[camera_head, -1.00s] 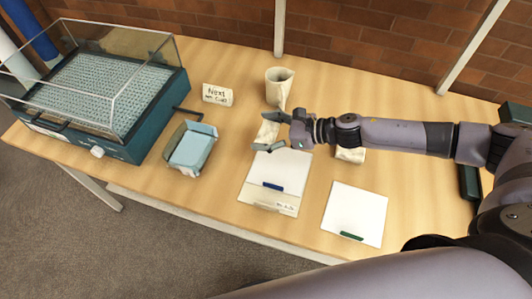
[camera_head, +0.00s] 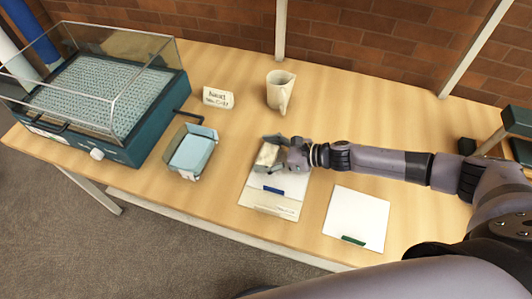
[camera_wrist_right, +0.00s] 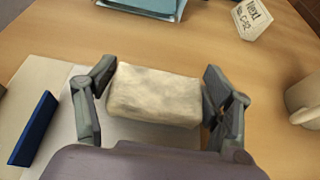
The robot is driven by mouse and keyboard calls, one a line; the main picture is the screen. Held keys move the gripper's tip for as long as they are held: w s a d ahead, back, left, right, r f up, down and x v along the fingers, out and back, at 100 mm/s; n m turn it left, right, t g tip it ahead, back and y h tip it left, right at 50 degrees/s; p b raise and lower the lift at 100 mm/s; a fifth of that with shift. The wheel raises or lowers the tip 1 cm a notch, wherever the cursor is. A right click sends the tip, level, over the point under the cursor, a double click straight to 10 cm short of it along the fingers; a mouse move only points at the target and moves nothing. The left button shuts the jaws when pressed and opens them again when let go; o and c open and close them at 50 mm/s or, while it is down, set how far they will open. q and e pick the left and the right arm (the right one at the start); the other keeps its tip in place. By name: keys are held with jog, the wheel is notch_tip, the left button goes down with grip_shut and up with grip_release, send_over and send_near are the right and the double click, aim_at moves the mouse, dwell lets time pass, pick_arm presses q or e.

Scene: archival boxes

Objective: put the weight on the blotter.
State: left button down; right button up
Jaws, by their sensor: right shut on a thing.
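The weight (camera_head: 267,155) is a cream, mottled block. My right gripper (camera_head: 271,153) is shut on it; in the right wrist view the weight (camera_wrist_right: 155,96) sits between the two fingers (camera_wrist_right: 158,92). It is over the upper end of a white sheet (camera_head: 292,184) with a blue strip (camera_head: 273,189). I cannot tell whether it touches the sheet. A second white sheet (camera_head: 357,212) with a green strip (camera_head: 353,240) lies to the right. Which sheet is the blotter, I cannot tell by looks. My left gripper is not in view.
A tray (camera_head: 183,175) holding light-blue pieces stands left of the sheets. A cream jug (camera_head: 280,92) and a small sign card (camera_head: 218,97) stand behind. A teal box with a clear cover (camera_head: 120,85) fills the left end. Bare wood lies between tray and sheets.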

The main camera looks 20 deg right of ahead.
jog(key=shift+f, duration=0.2)
jog(key=o, duration=1.5)
jog(key=shift+o, duration=0.2)
jog(key=shift+r, duration=0.15)
jog(key=shift+r+p, duration=0.25)
jog(key=shift+p, duration=0.05)
jog(key=b+v, duration=0.1)
jog(key=v, duration=0.2)
jog(key=b+v, duration=0.1)
jog(key=v, duration=0.3)
jog(key=b+v, duration=0.1)
jog(key=v, duration=0.3)
jog(key=shift+s+d+f, duration=0.1)
jog(key=shift+s+f, duration=0.05)
jog(key=shift+f, duration=0.1)
jog(key=shift+s+d+r, duration=0.15)
jog(key=shift+d+r, duration=0.1)
